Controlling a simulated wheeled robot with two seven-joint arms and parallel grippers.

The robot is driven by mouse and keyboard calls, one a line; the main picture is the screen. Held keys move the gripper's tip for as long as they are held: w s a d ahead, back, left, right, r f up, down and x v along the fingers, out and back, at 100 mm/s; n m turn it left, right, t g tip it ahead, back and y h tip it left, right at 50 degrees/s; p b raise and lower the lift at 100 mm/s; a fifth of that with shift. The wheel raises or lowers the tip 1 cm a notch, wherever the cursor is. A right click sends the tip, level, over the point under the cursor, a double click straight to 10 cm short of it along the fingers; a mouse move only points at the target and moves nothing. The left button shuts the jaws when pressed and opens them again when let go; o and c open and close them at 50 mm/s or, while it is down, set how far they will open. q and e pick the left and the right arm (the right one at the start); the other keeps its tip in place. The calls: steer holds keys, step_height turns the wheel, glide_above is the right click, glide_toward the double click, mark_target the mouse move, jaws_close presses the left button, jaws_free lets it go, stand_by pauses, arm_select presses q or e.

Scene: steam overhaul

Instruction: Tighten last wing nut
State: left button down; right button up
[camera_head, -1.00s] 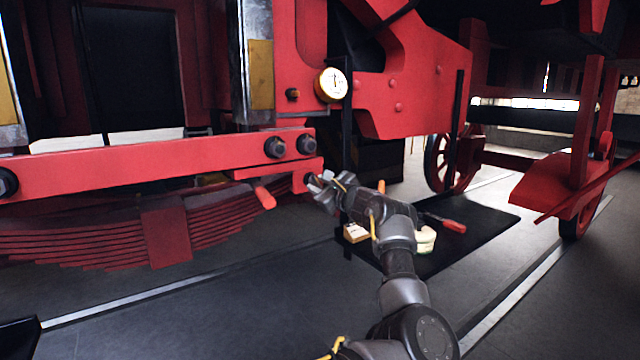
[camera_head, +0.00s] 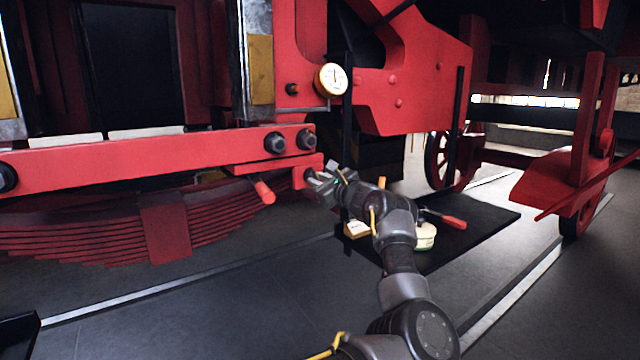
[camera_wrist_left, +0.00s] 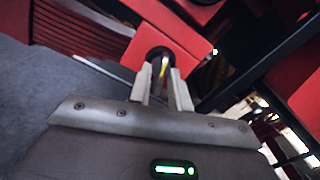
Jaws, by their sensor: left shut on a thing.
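My left gripper (camera_head: 316,177) is at the right end of the red beam, against a small red block (camera_head: 300,177). In the left wrist view the fingers (camera_wrist_left: 165,78) straddle a small yellowish piece, which looks like the wing nut (camera_wrist_left: 163,66). It stands in front of a dark round opening in the red block face (camera_wrist_left: 143,42). The fingers are shut on this piece. Its wings are too small and partly hidden to make out. In the head view the gripper hides it. My right gripper is not in view.
A red handle (camera_head: 264,192) sticks out below the beam, left of the gripper. A round gauge (camera_head: 331,80) sits above. A black board (camera_head: 478,222) behind my arm carries a red-handled tool (camera_head: 447,219), a pale tub (camera_head: 426,237) and a small box (camera_head: 356,230).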

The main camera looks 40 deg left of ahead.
arm_select(q)
steer(key=m, duration=1.1)
steer(key=shift+s+m, duration=0.15)
steer(key=shift+m, duration=0.25)
steer(key=m+p, duration=0.2)
steer(key=m, duration=0.2)
steer(key=shift+a+r+m, duration=0.1)
steer(key=shift+m, duration=0.2)
steer(key=m+p, duration=0.2)
steer(key=m, duration=0.2)
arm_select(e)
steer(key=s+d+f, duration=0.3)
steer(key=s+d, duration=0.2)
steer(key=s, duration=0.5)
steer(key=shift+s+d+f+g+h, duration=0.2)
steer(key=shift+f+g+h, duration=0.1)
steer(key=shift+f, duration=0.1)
arm_select(q)
steer(key=c, duration=1.6)
jaws_free()
steer(key=shift+o, duration=0.2)
